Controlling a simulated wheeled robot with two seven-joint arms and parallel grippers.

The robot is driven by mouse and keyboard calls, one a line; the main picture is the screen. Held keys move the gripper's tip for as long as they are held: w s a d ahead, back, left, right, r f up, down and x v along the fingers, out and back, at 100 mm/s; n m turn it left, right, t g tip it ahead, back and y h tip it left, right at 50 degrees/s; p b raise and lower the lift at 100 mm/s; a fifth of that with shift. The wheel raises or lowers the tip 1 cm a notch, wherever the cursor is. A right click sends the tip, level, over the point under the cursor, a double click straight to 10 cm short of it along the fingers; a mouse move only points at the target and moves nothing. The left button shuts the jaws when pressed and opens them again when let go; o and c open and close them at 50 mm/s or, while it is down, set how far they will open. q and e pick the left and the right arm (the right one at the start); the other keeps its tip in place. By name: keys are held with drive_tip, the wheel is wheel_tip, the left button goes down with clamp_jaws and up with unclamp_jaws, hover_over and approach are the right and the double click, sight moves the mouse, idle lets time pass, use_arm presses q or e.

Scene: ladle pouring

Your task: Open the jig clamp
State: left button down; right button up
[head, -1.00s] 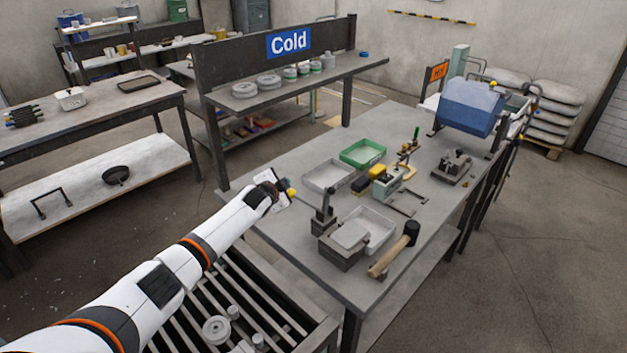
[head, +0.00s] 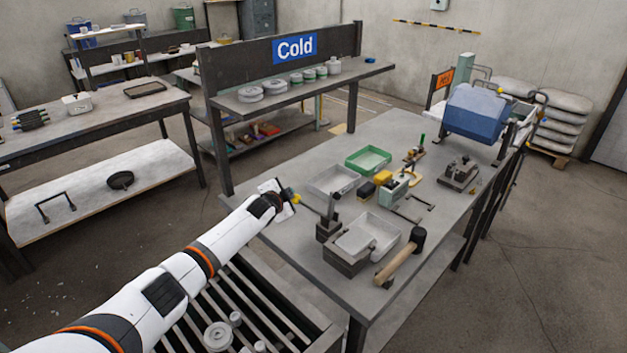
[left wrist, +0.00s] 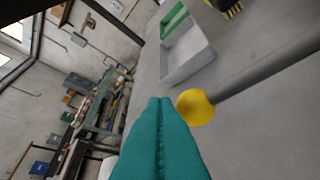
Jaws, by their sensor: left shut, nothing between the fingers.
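The jig clamp (head: 330,222) stands at the near left edge of the grey table, beside a grey block. Its long lever sticks out left, low and slightly rising, to a yellow ball knob (head: 295,198). My left gripper (head: 286,198) is at the knob in the head view. In the left wrist view its teal fingers (left wrist: 161,103) are pressed together, empty. The yellow knob (left wrist: 195,107) is just right of the fingertips there, its rod running off to the right. I cannot tell whether fingers and knob touch. My right gripper is not in view.
A grey tray (head: 333,181), a shallow grey box (head: 383,230) and a mallet (head: 400,258) lie near the clamp. A green tray (head: 368,159) and a blue drum (head: 474,110) are farther back. A slatted rack (head: 270,300) lies below my arm.

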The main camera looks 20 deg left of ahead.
use_arm(q)
drive_tip(key=s+a+r+p, duration=0.2)
drive_tip(key=s+a+r, duration=0.2)
drive_tip(key=s+r, duration=0.4)
drive_tip(key=shift+s+r, duration=0.15)
drive_tip(key=shift+r, duration=0.55)
drive_tip(key=shift+d+f, duration=0.1)
